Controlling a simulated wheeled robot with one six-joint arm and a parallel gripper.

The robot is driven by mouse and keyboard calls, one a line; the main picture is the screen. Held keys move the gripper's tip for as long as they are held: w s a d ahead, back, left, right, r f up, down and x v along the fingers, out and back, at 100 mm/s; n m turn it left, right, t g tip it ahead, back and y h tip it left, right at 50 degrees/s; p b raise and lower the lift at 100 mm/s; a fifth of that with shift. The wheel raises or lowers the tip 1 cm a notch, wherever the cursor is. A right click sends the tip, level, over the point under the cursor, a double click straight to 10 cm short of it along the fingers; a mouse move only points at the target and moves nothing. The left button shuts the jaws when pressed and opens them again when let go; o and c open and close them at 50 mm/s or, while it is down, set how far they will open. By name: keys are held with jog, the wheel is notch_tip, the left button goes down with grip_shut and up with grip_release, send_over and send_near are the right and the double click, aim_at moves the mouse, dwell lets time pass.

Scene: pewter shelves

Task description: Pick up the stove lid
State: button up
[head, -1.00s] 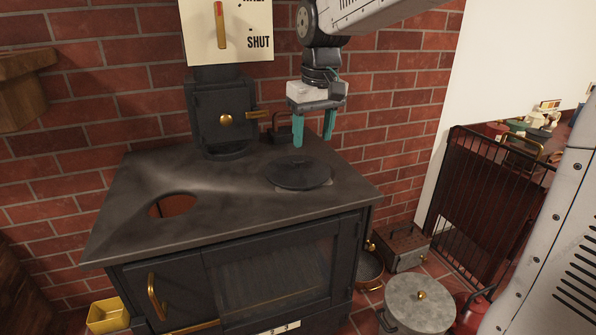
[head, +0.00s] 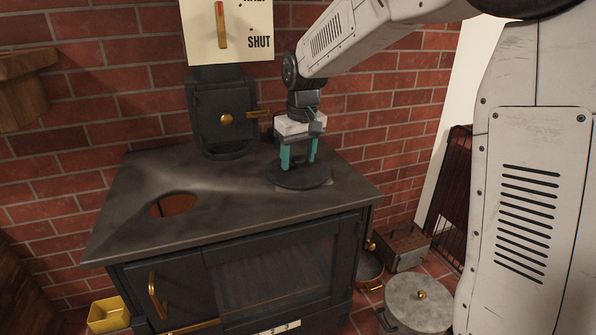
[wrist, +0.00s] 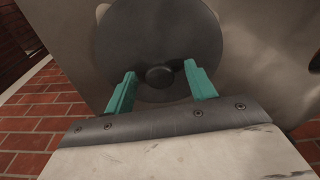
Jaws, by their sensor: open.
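The stove lid is a dark round disc (head: 300,178) lying on the right part of the stove top (head: 240,205). In the wrist view the lid (wrist: 160,35) shows a small dark knob (wrist: 159,76) near its middle. My gripper (head: 298,164) points down right over the lid, its teal fingers open. In the wrist view the fingers (wrist: 160,85) stand on either side of the knob, with a gap on each side. In the head view the knob is hidden or too dark to make out.
An open round hole (head: 173,205) is in the stove top's left part. The dark flue box with a brass knob (head: 226,119) stands behind, against the brick wall. A grey lidded pot (head: 418,302) and a yellow tin (head: 108,315) are on the floor.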

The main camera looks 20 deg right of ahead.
grip_shut()
jog(key=shift+r, duration=0.1)
jog(key=shift+r, duration=0.15)
